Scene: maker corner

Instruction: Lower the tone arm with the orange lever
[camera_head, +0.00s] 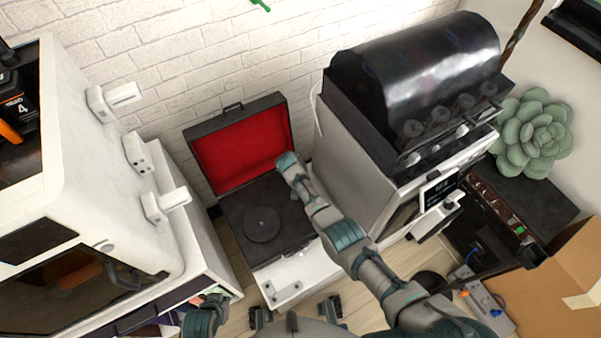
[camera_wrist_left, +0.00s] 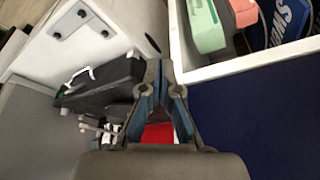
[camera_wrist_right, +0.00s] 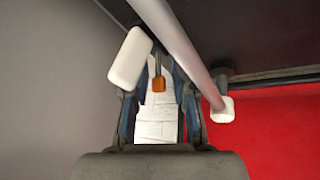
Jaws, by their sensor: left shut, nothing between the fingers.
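The record player stands open, its black deck (camera_head: 240,210) carrying a dark platter and its red-lined lid (camera_head: 240,145) raised. My right gripper (camera_head: 288,162) is at the deck's right rear, where my arm hides the tone arm. In the right wrist view, the orange lever (camera_wrist_right: 158,84) appears between the open fingers of my right gripper (camera_wrist_right: 162,72), with a gap on each side; contact cannot be told. The silver tone arm (camera_wrist_right: 185,55) runs diagonally beside it, a white block (camera_wrist_right: 130,58) near the left finger. My left gripper (camera_head: 212,300) is low at the left, shut and empty.
A white machine (camera_head: 120,200) stands left of the player. A white brick wall (camera_head: 240,50) is behind. A cardboard box (camera_head: 555,285) is at lower right.

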